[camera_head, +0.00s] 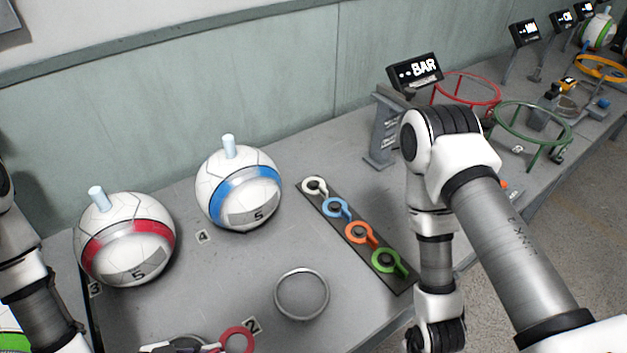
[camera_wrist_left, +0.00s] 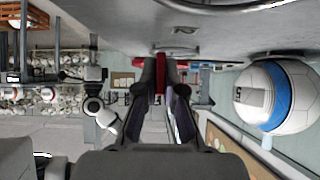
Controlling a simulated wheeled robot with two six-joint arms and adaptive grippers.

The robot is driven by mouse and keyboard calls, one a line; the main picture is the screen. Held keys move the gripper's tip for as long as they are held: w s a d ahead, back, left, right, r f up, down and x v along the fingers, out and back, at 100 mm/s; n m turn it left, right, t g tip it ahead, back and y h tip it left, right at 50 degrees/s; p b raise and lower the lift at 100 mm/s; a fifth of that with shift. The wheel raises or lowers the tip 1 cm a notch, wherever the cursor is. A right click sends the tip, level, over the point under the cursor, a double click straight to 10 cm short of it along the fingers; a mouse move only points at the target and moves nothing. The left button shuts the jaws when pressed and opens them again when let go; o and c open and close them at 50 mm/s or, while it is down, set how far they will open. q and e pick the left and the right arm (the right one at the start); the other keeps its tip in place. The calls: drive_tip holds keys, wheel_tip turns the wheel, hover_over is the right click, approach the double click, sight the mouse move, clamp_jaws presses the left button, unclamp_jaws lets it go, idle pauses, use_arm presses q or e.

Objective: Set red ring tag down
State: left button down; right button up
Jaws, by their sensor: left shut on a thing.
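The red ring tag (camera_head: 237,341) is at the bottom of the head view, low over the table near the "2" label. My left gripper (camera_head: 185,346) is shut on its narrow end, with the ring sticking out to the right. In the left wrist view, the fingertips (camera_wrist_left: 161,75) close on the red tag (camera_wrist_left: 160,62), seen edge-on. I cannot tell whether the tag touches the table. My right arm crosses the right of the head view, with its gripper below the frame.
A tag board (camera_head: 352,228) holds white, blue, orange and green tags. An empty grey ring stand (camera_head: 302,293) is right of the red tag. Red-banded (camera_head: 125,240) and blue-banded (camera_head: 239,189) balls stand behind. A "BAR" display (camera_head: 415,70) stands farther back.

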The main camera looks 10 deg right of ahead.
use_arm(q)
drive_tip(key=shift+s+a+f, duration=0.2)
drive_tip(key=shift+a+f, duration=0.05)
drive_tip(key=shift+f, duration=0.05)
drive_tip(key=shift+w+d, duration=0.1)
drive_tip(key=w+b, duration=0.1)
drive_tip(key=b, duration=0.1)
drive_tip(key=w+f+b, duration=0.1)
drive_tip(key=b, duration=0.2)
drive_tip(key=shift+w+f, duration=0.15)
drive_tip(key=shift+w, duration=0.2)
drive_tip(key=w, duration=0.4)
drive_tip(key=w+p, duration=0.1)
drive_tip(key=w, duration=0.3)
drive_tip(key=w+a+p, duration=0.1)
drive_tip(key=w, duration=0.3)
drive_tip(key=shift+w, duration=0.4)
drive_tip(key=shift+w+f, duration=0.2)
drive_tip(key=shift+w, duration=0.05)
wheel_tip(320, 180, down, 3)
drive_tip(key=shift+r, duration=0.15)
drive_tip(key=shift+f, duration=0.3)
drive_tip(key=shift+f, duration=0.1)
